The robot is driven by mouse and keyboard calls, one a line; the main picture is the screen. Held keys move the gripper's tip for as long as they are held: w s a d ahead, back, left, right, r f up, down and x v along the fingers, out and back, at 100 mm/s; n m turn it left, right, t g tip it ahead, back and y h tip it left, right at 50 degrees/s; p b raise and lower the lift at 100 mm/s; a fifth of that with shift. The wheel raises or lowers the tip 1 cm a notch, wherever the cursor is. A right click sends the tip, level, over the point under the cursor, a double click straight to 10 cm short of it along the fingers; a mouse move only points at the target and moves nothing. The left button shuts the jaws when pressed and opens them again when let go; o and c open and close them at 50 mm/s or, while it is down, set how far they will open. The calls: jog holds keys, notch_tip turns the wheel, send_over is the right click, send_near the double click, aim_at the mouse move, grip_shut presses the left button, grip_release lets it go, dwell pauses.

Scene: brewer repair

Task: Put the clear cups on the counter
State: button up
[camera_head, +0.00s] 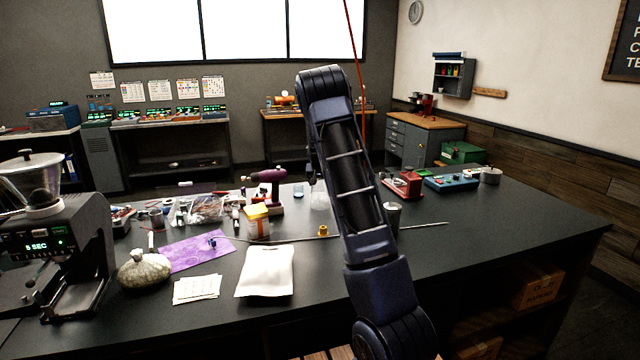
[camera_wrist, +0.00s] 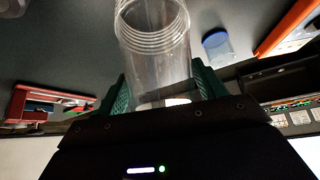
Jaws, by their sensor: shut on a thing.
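A stack of clear cups (camera_wrist: 155,40), nested with several rims showing, is between the green finger pads of my gripper (camera_wrist: 163,88) in the wrist view. The gripper is shut on the stack. In the head view, a faint clear cup shape (camera_head: 319,198) shows just left of my arm, over the dark counter (camera_head: 520,225). My arm hides most of the gripper there. I cannot tell whether the cups touch the counter.
A purple drill (camera_head: 268,190) and a yellow-topped container (camera_head: 257,221) stand to the left. A metal cup (camera_head: 393,217), a red device (camera_head: 403,186) and a blue box (camera_head: 452,182) are to the right. The counter's right part is clear.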

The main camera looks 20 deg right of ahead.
jog(key=shift+f, duration=0.1)
jog(key=o, duration=1.3)
jog(key=s+a+r+y, duration=0.1)
jog(key=s+a+r, duration=0.1)
jog(key=s+r, duration=0.7)
jog(key=s+a+r, duration=0.2)
jog(key=s+r, duration=0.6)
jog(key=s, duration=0.2)
jog(key=s+a+n, duration=0.1)
jog(key=s+a, duration=0.1)
jog(key=s, duration=1.1)
jog(key=s+a+r+n+g+y, duration=0.1)
jog(key=s+a, duration=0.1)
jog(key=s, duration=1.2)
jog(key=s+a+n, duration=0.2)
jog(key=s, duration=1.2)
jog(key=shift+a+r+g, duration=0.15)
jog(key=shift+a+g, duration=0.1)
jog(key=shift+g, duration=0.05)
